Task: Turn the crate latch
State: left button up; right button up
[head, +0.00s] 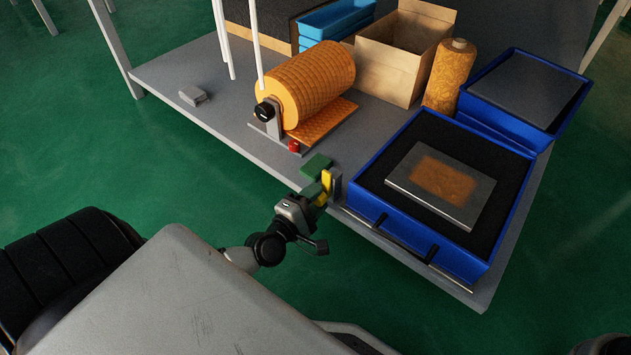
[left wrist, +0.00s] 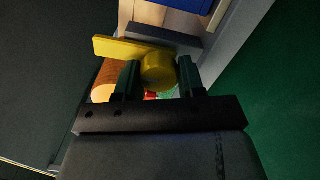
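The yellow latch (head: 326,184) is at the table's front edge, near the left corner of the blue crate (head: 470,268). In the left wrist view the latch shows as a flat bar pointing left (left wrist: 118,47) and a round yellow knob (left wrist: 159,72). A grey block (head: 336,180) is behind it. My left gripper (head: 316,180) has green fingers, one on each side of the knob. In the left wrist view the fingers (left wrist: 158,78) appear to touch the knob on both sides. My right gripper is not in view.
The crate holds black foam and a metal plate (head: 463,213). An orange roll (head: 310,83) on a stand with a red button (head: 294,146) is behind the gripper. The left tabletop is mostly clear.

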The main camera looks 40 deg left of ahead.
pick_arm(q)
jog(key=o, duration=0.4)
jog(key=s+p, duration=0.1)
jog(key=s, duration=0.2)
jog(key=s+p, duration=0.1)
jog(key=s, duration=0.3)
jog(key=s+p, duration=0.2)
jog(key=s, duration=0.2)
jog(key=shift+a, duration=0.4)
jog(key=shift+w, duration=0.1)
